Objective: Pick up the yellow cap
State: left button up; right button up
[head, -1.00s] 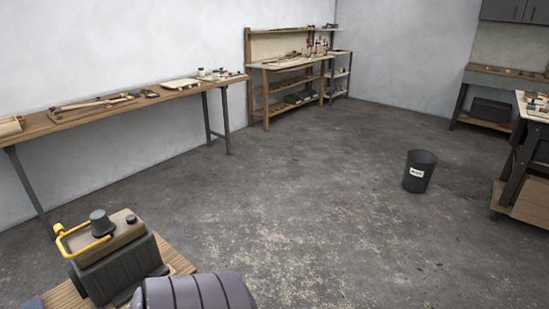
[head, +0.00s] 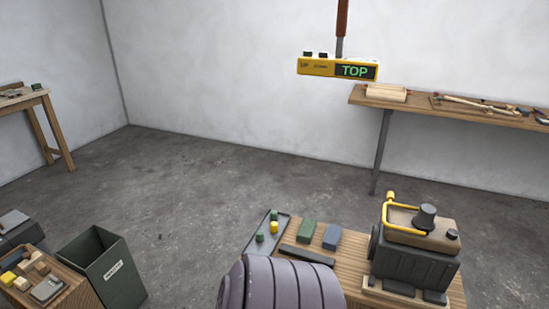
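A small yellow piece (head: 274,228) that may be the yellow cap stands in a shallow grey tray (head: 252,246) on the near wooden bench (head: 350,270). Small green pieces sit by it, one behind (head: 274,215) and one at its front left (head: 260,237). Other small yellow pieces (head: 8,278) lie on a wooden-topped unit at the lower left. They are too small to identify, so I cannot tell for sure which is the cap. Neither of my grippers is in view.
A dark machine with a yellow handle (head: 415,262), a green block (head: 306,231) and a blue-grey block (head: 331,237) stand on the near bench. A ribbed grey shape hides part of it. A green bin (head: 110,275) stands left. Middle floor is clear.

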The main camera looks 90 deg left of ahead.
aim_at(273, 229)
jog(key=u, duration=2.8)
jog(key=i+j+z, duration=0.55)
jog(key=i+j, duration=0.2)
jog(key=j, duration=0.1)
